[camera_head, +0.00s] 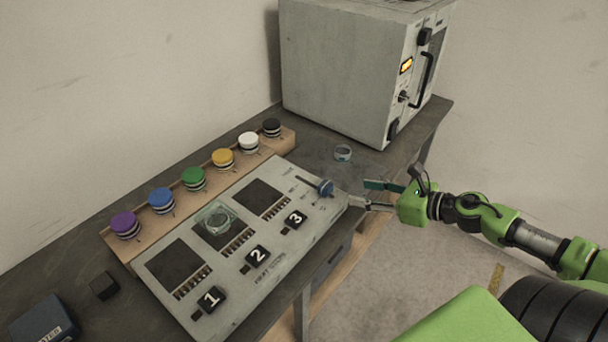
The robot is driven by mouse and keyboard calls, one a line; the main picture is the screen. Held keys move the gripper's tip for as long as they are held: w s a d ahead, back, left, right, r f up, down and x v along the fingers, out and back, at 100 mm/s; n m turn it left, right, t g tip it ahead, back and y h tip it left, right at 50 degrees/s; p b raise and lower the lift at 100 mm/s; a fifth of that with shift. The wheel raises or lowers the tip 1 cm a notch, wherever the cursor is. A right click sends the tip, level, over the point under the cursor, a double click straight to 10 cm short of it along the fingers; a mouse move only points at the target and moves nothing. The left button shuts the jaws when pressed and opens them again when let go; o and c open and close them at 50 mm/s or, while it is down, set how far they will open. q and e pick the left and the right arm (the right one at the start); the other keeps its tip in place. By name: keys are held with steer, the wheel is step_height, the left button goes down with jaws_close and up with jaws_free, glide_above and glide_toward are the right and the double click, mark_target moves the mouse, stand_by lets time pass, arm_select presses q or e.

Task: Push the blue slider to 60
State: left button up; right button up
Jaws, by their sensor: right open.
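The blue slider (326,188) is a small round blue knob at the right end of a slot on the grey control panel (262,270). The scale marks beside the slot are too small to read. My right gripper (369,195) is open and empty, just right of the blue knob, with its fingers pointing left toward it. A small gap seems to lie between the fingertips and the knob. My left gripper is not in view.
A wooden rack holds several coloured knobs, including a purple one (125,225), behind the panel. A glass dish (215,219) sits on the panel, and a small ring (343,153) lies on the dark table. A large grey box (345,70) stands at the back.

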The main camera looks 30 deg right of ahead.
mark_target(328, 186)
steer(key=x, duration=0.7)
steer(key=p+x, duration=0.1)
steer(key=x, duration=0.3)
steer(key=shift+w+a+r, duration=0.15)
steer(key=shift+a+r, duration=0.05)
steer(key=shift+a, duration=0.05)
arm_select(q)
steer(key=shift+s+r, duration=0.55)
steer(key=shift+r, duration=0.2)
arm_select(e)
steer(key=shift+x, duration=0.9)
steer(key=shift+c, duration=0.4)
jaws_close()
